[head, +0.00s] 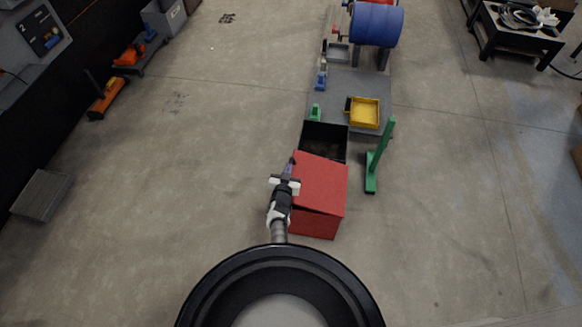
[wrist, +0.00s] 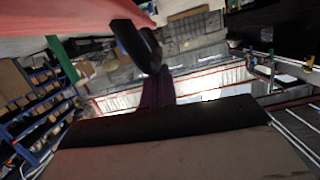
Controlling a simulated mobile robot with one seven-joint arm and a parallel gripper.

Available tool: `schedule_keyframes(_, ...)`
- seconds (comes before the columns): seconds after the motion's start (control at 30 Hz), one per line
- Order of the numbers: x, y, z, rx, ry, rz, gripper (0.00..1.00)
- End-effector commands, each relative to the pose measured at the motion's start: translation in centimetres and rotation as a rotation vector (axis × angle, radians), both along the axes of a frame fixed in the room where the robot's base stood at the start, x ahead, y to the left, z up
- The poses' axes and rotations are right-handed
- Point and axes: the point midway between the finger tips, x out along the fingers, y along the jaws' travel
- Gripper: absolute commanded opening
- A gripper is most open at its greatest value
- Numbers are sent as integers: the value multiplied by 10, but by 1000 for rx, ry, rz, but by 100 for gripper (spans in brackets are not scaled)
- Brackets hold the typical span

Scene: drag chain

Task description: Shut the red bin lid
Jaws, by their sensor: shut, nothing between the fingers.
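The red bin (head: 315,225) stands on the floor just ahead of me in the head view. Its red lid (head: 321,186) shows as a broad panel on the near side. Beyond the lid's far edge the dark bin interior (head: 323,139) is exposed, so the lid is not covering it. My gripper (head: 290,163) is at the lid's left edge, shut and empty. Whether it touches the lid cannot be told. In the wrist view the closed fingers (wrist: 157,85) show in the middle, and a red surface (wrist: 65,18) fills the upper left.
A green T-shaped stand (head: 379,157) is close to the bin's right. A grey mat (head: 350,88) behind holds a yellow tray (head: 364,112) and a blue drum (head: 376,24). A black table (head: 515,35) is at far right. Floor to the left is mostly free.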

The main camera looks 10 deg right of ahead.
Motion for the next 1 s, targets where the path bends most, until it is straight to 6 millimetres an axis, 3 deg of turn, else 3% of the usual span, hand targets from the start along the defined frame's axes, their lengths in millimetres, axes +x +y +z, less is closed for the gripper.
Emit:
schedule_keyframes(0.03, 2, 6, -13, -26, 10, 3, 0)
schedule_keyframes(0.2, 5, 18, -41, -121, 37, 2, 0)
schedule_keyframes(0.4, 6, 25, -62, -148, 44, -1, 0)
schedule_keyframes(1.0, 6, 29, -73, -145, 49, 1, 0)
